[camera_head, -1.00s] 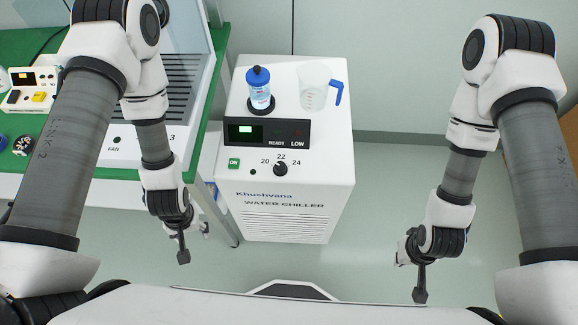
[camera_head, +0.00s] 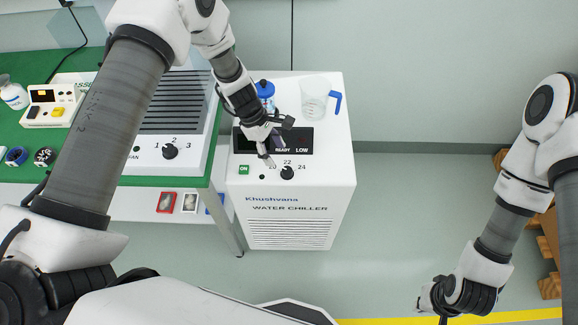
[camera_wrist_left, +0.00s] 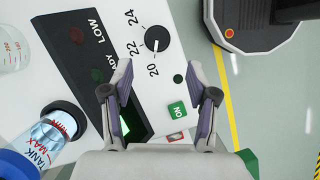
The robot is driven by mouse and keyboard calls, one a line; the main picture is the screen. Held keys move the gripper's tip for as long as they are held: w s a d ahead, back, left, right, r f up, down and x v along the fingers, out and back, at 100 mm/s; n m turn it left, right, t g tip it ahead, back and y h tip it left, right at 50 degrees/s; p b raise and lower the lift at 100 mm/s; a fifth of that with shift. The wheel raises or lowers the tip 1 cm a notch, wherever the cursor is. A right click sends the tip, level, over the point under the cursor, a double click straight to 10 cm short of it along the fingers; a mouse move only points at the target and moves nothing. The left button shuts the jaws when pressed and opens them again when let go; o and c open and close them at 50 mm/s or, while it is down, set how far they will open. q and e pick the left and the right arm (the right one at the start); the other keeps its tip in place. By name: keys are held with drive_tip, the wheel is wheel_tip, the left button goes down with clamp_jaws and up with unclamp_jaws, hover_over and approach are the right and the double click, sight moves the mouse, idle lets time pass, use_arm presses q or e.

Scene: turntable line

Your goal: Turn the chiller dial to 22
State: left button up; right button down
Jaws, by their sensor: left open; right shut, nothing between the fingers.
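The chiller dial (camera_head: 287,172) is a round black knob on the front of the white water chiller (camera_head: 330,170), below the 22 mark. In the left wrist view the dial (camera_wrist_left: 157,39) shows a white pointer line that appears to aim toward 20. My left gripper (camera_head: 277,143) is over the chiller panel, just up and left of the dial, and hides part of the display. In the left wrist view my left gripper (camera_wrist_left: 159,82) is open and empty, with the dial beyond its tips, apart from them. My right gripper (camera_head: 443,319) is shut at the bottom edge, partly cut off.
A blue-capped bottle (camera_head: 266,92) and a clear beaker (camera_head: 314,98) stand on the chiller top, close to my left gripper. The green ON button (camera_head: 243,169) is left of the dial. A fan unit (camera_head: 180,140) with its own dial stands on the green bench.

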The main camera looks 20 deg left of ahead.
sight(286, 169)
use_arm(q)
drive_tip(key=p+x, duration=0.2)
drive_tip(key=x, duration=0.5)
drive_tip(key=shift+w+d+f, duration=0.2)
drive_tip(key=shift+d+f, duration=0.05)
drive_tip(key=shift+f, duration=0.05)
clamp_jaws()
